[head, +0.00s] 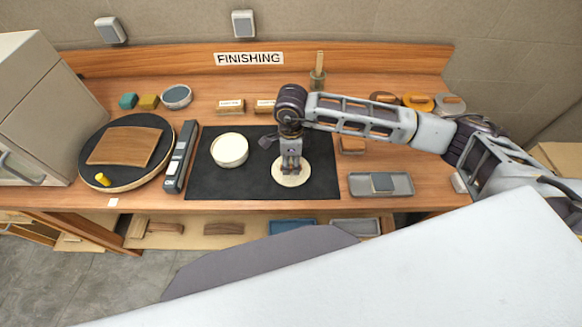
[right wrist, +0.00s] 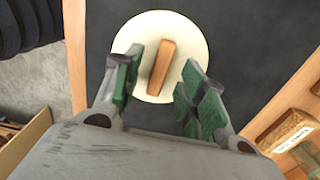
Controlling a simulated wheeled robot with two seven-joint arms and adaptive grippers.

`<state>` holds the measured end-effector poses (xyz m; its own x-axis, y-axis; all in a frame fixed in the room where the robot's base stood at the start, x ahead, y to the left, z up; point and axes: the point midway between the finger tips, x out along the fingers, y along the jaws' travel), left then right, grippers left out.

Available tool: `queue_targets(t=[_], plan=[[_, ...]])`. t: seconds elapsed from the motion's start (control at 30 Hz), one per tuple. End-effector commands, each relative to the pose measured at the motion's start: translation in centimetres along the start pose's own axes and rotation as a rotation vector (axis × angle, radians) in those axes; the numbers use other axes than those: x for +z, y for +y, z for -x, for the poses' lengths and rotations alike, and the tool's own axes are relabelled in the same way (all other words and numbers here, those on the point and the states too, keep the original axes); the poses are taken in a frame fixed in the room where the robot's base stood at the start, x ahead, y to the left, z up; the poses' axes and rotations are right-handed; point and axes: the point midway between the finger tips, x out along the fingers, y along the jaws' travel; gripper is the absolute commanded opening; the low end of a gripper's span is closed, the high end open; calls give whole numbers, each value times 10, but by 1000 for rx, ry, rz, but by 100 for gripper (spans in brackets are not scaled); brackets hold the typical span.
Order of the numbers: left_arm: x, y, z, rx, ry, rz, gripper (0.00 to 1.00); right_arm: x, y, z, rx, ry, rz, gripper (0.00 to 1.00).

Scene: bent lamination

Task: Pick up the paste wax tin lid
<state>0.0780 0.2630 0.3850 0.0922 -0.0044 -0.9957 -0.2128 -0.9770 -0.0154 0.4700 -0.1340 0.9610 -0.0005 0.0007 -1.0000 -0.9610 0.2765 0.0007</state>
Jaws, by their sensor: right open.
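The paste wax tin lid (head: 281,181) is a flat cream disc lying on the black mat (head: 208,184). In the right wrist view the lid (right wrist: 128,42) carries a wooden bar handle (right wrist: 161,68) across its middle. My right gripper (head: 291,168) points down over the lid and hides much of it in the head view. In the right wrist view its green-padded fingers (right wrist: 162,72) are open, one on each side of the handle, with gaps to it. A round cream tin (head: 229,150) sits on the mat left of the lid. My left gripper is not in view.
A black round turntable (head: 92,158) with a curved wooden piece (head: 125,146) and a long grey tool (head: 180,157) stand left of the mat. A grey tray (head: 381,184) lies to the right. Labelled blocks (head: 230,106) stand behind the mat.

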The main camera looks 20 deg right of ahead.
Motion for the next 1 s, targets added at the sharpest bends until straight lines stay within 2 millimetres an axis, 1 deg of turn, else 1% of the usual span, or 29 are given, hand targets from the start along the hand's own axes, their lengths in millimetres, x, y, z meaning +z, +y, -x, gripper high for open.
queue_targets(t=[0.1, 0.2, 0.63, 0.67, 0.9, 0.97, 1.0], plan=[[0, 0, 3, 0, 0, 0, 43, 0, 0, -10, 1, 2, 0, 41], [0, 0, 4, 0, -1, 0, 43, 0, 1, -14, 1, 1, 1, 41], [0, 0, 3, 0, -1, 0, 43, 0, 0, -14, 0, 0, 1, 41], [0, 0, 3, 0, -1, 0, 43, 0, 0, -14, 0, 0, 0, 40], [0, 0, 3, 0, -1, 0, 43, 0, 0, -14, 0, 1, 0, 9], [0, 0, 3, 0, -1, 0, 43, 0, 0, -14, 0, 1, 0, 1], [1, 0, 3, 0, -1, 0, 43, 0, 0, -14, 0, 1, 0, 0]])
